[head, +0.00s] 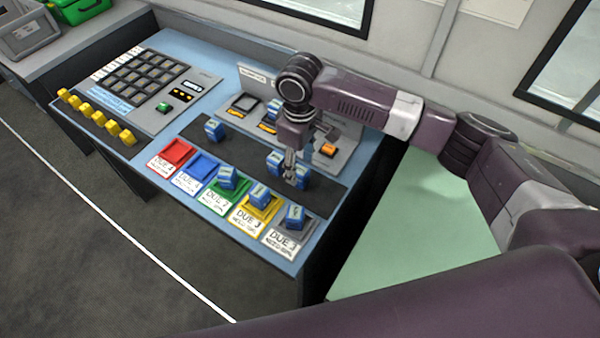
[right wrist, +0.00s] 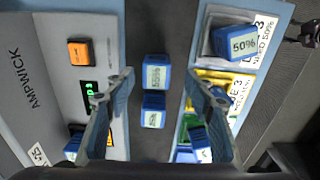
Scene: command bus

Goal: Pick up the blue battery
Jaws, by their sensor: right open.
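Several blue batteries with pale labels are on the blue-topped desk. Two stand on the dark strip by my right gripper (head: 290,172), one to its left (head: 274,162) and one to its right (head: 303,176). In the right wrist view both show between the spread fingers, a nearer-centre one marked 50% (right wrist: 155,74) and another below it (right wrist: 153,112). Another battery (head: 214,130) stands farther left on the strip. Others sit on the green (head: 227,178), yellow (head: 259,194) and grey (head: 295,216) trays. My right gripper is open and holds nothing. My left gripper is out of view.
The red tray (head: 175,152) and blue tray (head: 198,165) look empty. A grey device with an orange button (head: 328,149) stands behind the strip. A keypad panel (head: 150,85) and a row of yellow blocks (head: 97,117) are at left. A pale green surface (head: 415,230) lies right.

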